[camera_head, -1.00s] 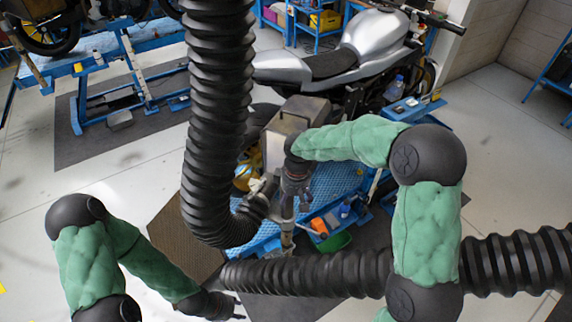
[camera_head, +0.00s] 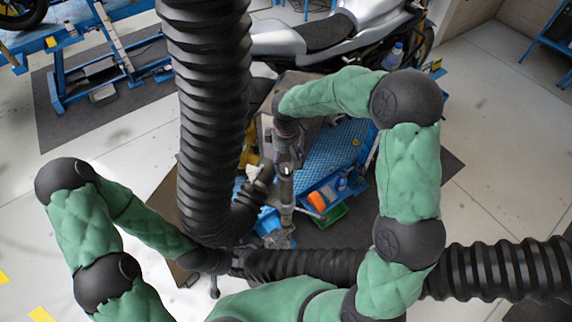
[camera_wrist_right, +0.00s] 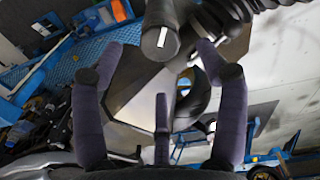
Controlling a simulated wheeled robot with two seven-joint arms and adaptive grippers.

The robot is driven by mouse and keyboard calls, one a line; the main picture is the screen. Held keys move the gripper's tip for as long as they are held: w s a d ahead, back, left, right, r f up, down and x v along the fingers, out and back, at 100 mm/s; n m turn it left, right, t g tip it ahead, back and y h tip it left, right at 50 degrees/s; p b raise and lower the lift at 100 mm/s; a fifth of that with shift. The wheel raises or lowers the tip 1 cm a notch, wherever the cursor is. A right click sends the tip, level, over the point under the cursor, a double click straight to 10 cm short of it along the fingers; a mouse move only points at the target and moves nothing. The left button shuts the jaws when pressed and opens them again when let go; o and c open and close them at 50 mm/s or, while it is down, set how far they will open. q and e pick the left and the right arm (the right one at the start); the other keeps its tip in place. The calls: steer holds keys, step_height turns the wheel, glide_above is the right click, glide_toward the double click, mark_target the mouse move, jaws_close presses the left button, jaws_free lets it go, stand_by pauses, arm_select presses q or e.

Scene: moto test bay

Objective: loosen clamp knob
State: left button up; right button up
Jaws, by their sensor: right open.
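A dark round knob (camera_wrist_right: 163,40) with a white line on its end face is at the top centre in the right wrist view. My right gripper (camera_wrist_right: 160,85) has its fingers spread and empty, below the knob in that picture and apart from it. In the head view my right gripper (camera_head: 286,152) is above an upright metal post (camera_head: 287,190); the knob cannot be made out there. My left gripper (camera_head: 218,282) is low, beside the horizontal black hose, and its fingers are too small to read.
A thick ribbed black hose (camera_head: 212,110) hangs left of my right gripper; another (camera_head: 500,265) runs across the front. A blue lift platform (camera_head: 330,150) with an orange item (camera_head: 317,201) and a green bin (camera_head: 330,216) lies behind. A silver motorcycle (camera_head: 310,40) stands at the back.

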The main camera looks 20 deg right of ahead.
mark_target(286, 168)
steer(key=shift+w+f+p, duration=0.15)
steer(key=shift+f+p, duration=0.15)
steer(key=shift+f, duration=2.7)
steer(key=c, duration=1.2)
